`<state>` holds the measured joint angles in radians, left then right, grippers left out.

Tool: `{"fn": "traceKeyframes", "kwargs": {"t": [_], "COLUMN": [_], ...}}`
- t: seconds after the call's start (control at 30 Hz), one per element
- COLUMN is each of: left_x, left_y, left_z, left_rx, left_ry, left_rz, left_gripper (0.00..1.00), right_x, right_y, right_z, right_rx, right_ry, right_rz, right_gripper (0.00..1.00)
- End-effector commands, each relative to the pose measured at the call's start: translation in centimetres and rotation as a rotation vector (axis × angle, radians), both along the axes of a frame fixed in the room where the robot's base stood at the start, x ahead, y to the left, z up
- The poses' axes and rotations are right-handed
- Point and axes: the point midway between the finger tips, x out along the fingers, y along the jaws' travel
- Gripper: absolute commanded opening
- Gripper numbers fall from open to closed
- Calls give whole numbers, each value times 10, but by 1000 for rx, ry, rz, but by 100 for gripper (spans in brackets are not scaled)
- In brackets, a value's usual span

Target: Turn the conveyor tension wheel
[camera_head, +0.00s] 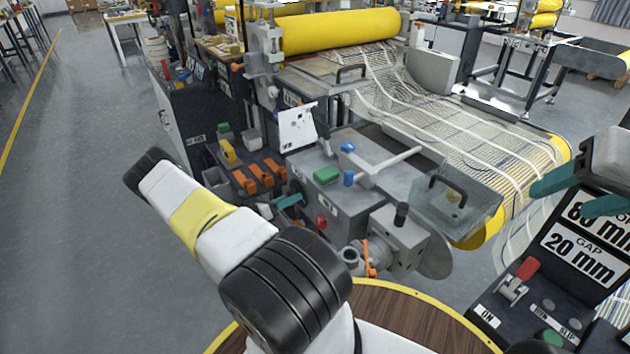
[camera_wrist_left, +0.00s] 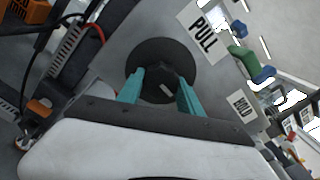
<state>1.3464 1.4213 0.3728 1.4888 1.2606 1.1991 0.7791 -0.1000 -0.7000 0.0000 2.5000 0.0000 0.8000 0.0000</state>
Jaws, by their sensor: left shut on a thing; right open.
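A dark round wheel (camera_wrist_left: 134,58) with a black hub sits on the machine's grey face in the left wrist view. My left gripper has teal fingers (camera_wrist_left: 161,78) on both sides of the hub, shut on it. In the head view the left gripper (camera_head: 289,201) is at the machine's side, and the wheel is hidden there. My right gripper (camera_head: 558,200) is open and empty at the right edge, above the control panel, away from the wheel.
A "PULL" sign (camera_wrist_left: 203,33) and a "HOLD" sign (camera_wrist_left: 242,106) are near the wheel. A control panel (camera_head: 580,265) shows "GAP 20 mm". The floor at left is clear.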

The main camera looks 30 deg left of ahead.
Motion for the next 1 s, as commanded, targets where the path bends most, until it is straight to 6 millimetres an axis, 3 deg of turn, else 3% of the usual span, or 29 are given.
{"fn": "traceKeyframes", "kwargs": {"t": [0.5, 1.0], "left_x": [-1, -1], "left_y": [0, 0], "left_z": [1, 2], "left_rx": [-370, -495], "left_ry": [194, 258], "left_rz": [1, 1], "left_gripper": [2, 2], "right_x": [0, 0], "right_y": [0, 0], "right_z": [0, 0], "right_rx": [0, 0], "right_ry": [0, 0], "right_rz": [0, 0], "right_gripper": [60, 60]}}
